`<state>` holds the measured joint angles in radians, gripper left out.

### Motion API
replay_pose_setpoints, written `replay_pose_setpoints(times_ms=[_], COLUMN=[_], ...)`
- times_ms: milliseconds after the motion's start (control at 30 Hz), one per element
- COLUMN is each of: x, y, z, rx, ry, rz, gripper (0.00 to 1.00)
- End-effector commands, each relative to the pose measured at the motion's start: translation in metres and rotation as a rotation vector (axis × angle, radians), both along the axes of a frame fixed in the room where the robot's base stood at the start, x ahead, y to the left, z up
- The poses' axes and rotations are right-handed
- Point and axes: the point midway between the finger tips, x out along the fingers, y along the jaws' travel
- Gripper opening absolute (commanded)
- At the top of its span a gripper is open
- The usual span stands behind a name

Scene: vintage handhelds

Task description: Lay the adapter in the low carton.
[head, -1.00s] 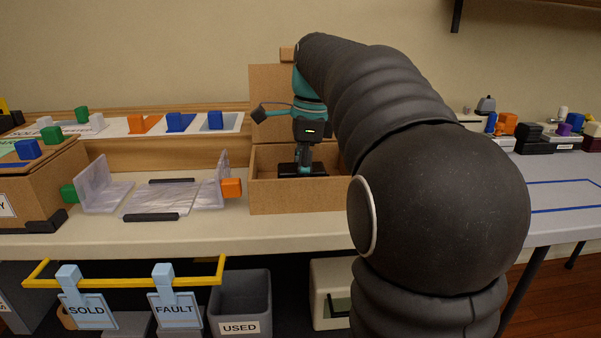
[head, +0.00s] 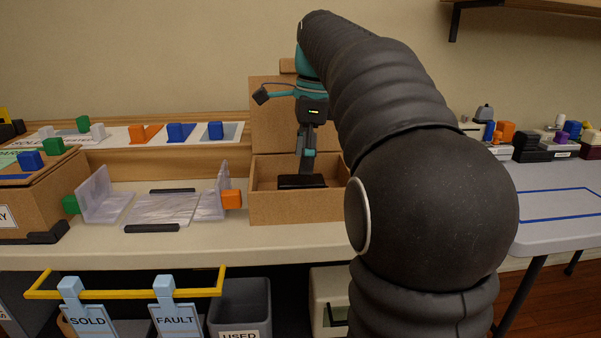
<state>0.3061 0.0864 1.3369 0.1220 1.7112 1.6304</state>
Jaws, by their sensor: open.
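The low carton (head: 297,207) is a brown open box on the bench, with a raised flap behind it. A flat black piece (head: 302,181), which looks like the adapter, lies inside it, partly hidden by the front wall. My gripper (head: 306,172) is open and points down into the carton, just above the black piece. Its fingers overlap the piece's upper edge in the picture, so I cannot tell whether they touch it.
Left of the carton are a clear plastic cradle (head: 160,209) and a brown box (head: 45,195). Signs and a grey USED bin (head: 240,300) are below the bench. A grey table (head: 545,232) with a blue outline is at right.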

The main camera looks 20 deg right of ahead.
Motion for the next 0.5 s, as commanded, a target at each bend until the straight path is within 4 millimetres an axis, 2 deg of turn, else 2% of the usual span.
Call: replay_pose_setpoints(times_ms=[33,200,333,500], x=[0.001,-0.001,-0.002,-0.002], y=[-0.002,-0.005,-0.007,-0.007], z=[0.013,0.042,0.055,0.063], rx=[-0.001,-0.001,0.0,0.0], ry=[-0.003,-0.002,-0.001,0.0], rz=[-0.001,-0.001,0.0,0.0], gripper=[0.79,0.79,0.79,0.79])
